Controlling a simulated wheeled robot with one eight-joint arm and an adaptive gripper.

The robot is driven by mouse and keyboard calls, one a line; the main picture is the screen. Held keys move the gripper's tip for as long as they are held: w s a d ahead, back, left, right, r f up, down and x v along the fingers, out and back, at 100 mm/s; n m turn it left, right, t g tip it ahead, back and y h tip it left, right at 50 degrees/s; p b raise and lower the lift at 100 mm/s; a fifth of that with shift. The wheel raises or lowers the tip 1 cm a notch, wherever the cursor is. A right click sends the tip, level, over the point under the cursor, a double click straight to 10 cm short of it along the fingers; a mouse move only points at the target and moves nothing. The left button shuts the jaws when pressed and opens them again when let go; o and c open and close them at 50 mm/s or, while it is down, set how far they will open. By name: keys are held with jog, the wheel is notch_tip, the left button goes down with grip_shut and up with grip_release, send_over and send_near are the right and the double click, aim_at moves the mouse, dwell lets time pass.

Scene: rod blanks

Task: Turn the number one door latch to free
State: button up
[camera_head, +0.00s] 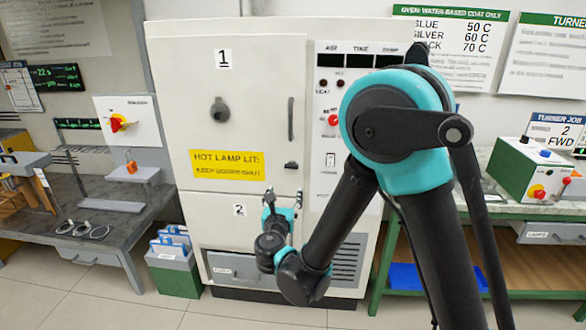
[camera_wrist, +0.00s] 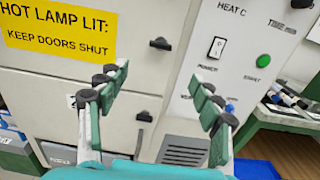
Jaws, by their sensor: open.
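The number one door (camera_head: 262,75) is the upper cream door of the cabinet and looks shut. Its small dark latch (camera_head: 291,165) sits at the door's lower right edge, below the vertical handle (camera_head: 291,119). In the wrist view this latch (camera_wrist: 160,44) lies roughly level, just beyond and between my fingertips. My gripper (camera_wrist: 160,76) is open and empty, with a finger on either side of the view. In the head view my gripper (camera_head: 284,202) is below the latch, in front of the number two door (camera_head: 228,232). No contact with the latch shows.
A similar dark latch (camera_wrist: 145,116) on the lower door shows between my fingers. A control panel (camera_wrist: 232,60) with a switch and buttons is to the right. A yellow sign (camera_head: 227,165) reads HOT LAMP LIT: KEEP DOORS SHUT. Benches stand on both sides.

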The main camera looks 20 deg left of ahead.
aim_at(291, 167)
jog(key=x, duration=1.6)
jog(key=shift+w, duration=0.45)
jog(key=c, duration=1.2)
